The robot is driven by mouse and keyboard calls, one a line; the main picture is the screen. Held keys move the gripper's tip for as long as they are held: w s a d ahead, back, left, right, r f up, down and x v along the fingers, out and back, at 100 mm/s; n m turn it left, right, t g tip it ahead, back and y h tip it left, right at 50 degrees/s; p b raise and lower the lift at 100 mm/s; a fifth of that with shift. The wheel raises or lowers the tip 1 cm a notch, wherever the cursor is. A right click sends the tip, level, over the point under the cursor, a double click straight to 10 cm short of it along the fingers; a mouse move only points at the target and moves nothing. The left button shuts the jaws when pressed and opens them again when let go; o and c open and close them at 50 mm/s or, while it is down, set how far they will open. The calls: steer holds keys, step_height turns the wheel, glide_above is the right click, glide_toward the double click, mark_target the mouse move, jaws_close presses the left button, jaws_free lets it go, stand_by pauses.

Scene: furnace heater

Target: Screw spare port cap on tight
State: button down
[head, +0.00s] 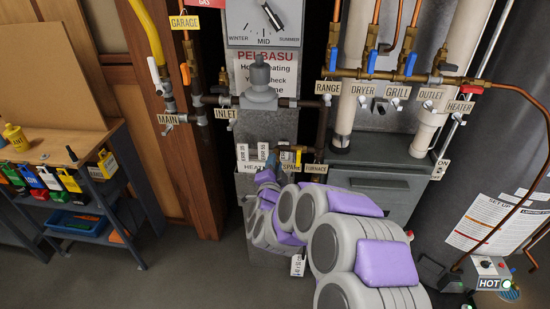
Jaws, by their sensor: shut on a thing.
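The SPARE label (290,167) hangs on the pipework just above my grey and purple arm, left of the FURNACE label (315,169). My arm reaches up from the bottom right. My gripper (268,172) is at its far end, just left of the SPARE label, small and mostly hidden by my own arm links. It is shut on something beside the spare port. The spare port cap is not clearly visible, and its thread and seating are hidden. A small yellow valve handle (290,152) sits above the SPARE label.
Gas pipes with blue-handled valves (372,62) run above. A grey regulator (259,82) stands over the heater's posted notice. A grey furnace cabinet (378,185) is behind my arm. A shelf with coloured boxes (55,180) is at left. Open floor (150,280) lies at lower left.

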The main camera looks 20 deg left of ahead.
steer(key=c, duration=0.6)
jaws_free()
steer(key=shift+r+n+p, duration=0.1)
steer(key=shift+n+p, duration=0.4)
steer(key=shift+p, duration=0.4)
steer(key=n+p, duration=0.3)
steer(key=p, duration=0.1)
steer(key=shift+n+p, duration=0.4)
steer(key=shift+p, duration=0.15)
steer(key=n+p, duration=0.2)
steer(key=p, duration=0.1)
steer(key=shift+n, duration=0.3)
